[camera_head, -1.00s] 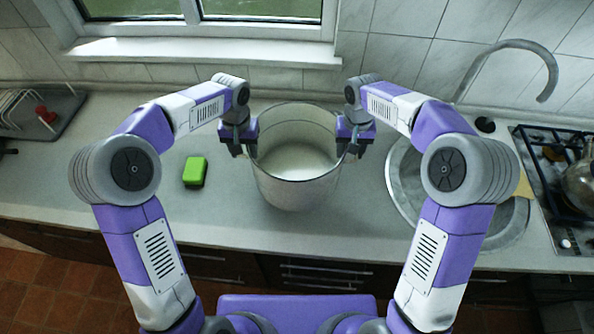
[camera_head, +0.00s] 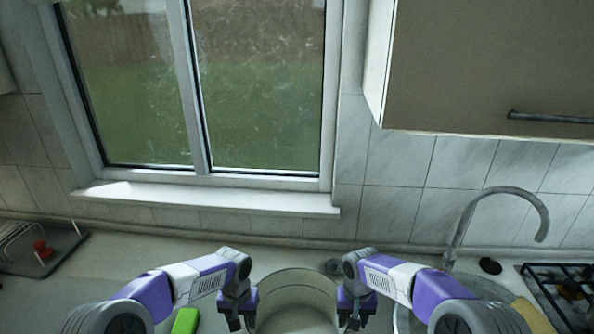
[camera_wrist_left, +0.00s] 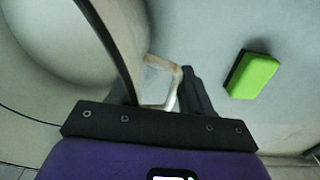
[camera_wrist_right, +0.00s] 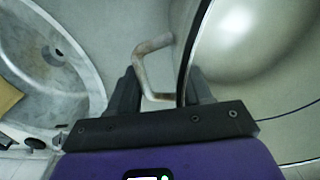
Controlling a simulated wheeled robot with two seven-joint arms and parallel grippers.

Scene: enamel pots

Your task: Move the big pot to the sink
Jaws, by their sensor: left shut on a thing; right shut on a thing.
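The big pot (camera_head: 297,292), a pale enamel pot, shows between my two arms at the bottom of the head view; its lower part is cut off. My left gripper (camera_head: 238,312) is shut on the pot's left side, at the rim and handle (camera_wrist_left: 158,82). My right gripper (camera_head: 354,312) is shut on the right side, at the other handle (camera_wrist_right: 146,66). The round metal sink (camera_head: 402,318) is to the right of the pot, partly hidden by my right arm. It also shows in the right wrist view (camera_wrist_right: 88,72). Whether the pot touches the counter cannot be told.
A green sponge (camera_head: 185,321) lies on the counter left of the pot. The faucet (camera_head: 470,215) arches behind the sink. The gas hob (camera_head: 565,290) is at the far right, a dish rack (camera_head: 40,255) far left. A wall cabinet (camera_head: 480,70) hangs upper right.

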